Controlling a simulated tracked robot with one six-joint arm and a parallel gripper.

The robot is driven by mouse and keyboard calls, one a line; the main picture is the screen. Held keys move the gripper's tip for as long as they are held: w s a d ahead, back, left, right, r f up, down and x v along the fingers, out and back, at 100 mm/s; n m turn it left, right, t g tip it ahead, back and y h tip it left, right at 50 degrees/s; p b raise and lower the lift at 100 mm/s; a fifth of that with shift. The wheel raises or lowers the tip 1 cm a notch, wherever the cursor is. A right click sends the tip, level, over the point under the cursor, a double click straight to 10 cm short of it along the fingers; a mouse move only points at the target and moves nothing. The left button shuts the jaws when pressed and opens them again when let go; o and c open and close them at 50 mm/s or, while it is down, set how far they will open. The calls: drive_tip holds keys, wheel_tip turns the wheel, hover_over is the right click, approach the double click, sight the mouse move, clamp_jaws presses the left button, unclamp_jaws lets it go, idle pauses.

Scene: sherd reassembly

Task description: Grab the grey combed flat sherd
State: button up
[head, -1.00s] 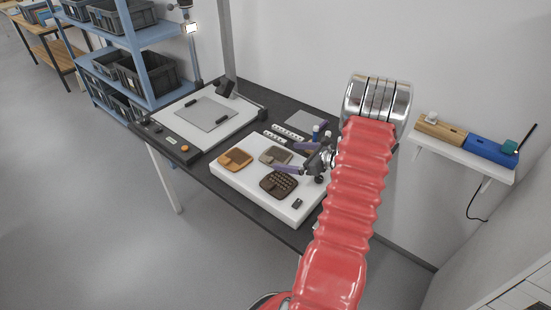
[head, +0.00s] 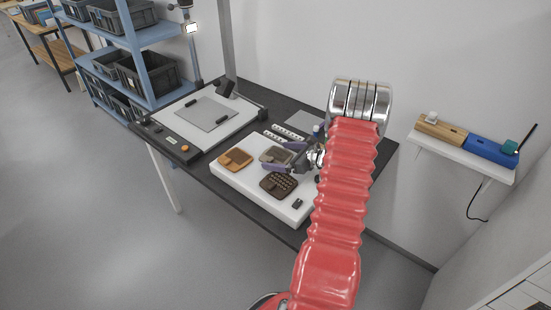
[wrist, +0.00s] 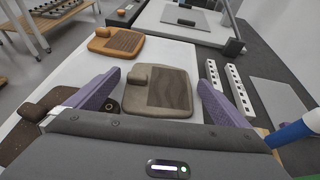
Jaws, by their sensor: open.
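The grey combed flat sherd (wrist: 165,92) lies on a white board, with a small knob at its upper left and a darker combed patch. In the head view the grey sherd (head: 271,155) is partly behind my gripper. My gripper (wrist: 155,95) is open, its two purple fingers spread on either side of the sherd's near part in the wrist view. The fingers do not appear to touch it; their height above the board is hard to tell. In the head view my gripper (head: 288,156) is at the sherd's right side.
An orange-brown sherd (head: 236,159) lies left of the grey one. A dark brown knobbed sherd (head: 278,184) lies in front, close to my left finger. White perforated strips (wrist: 226,85) and a blue-capped tube (wrist: 291,130) lie to the right.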

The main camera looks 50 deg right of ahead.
sight(280, 158)
drive_tip(key=shift+c, duration=0.4)
drive_tip(key=c, duration=1)
wheel_tip(280, 158, up, 10)
idle(0.6)
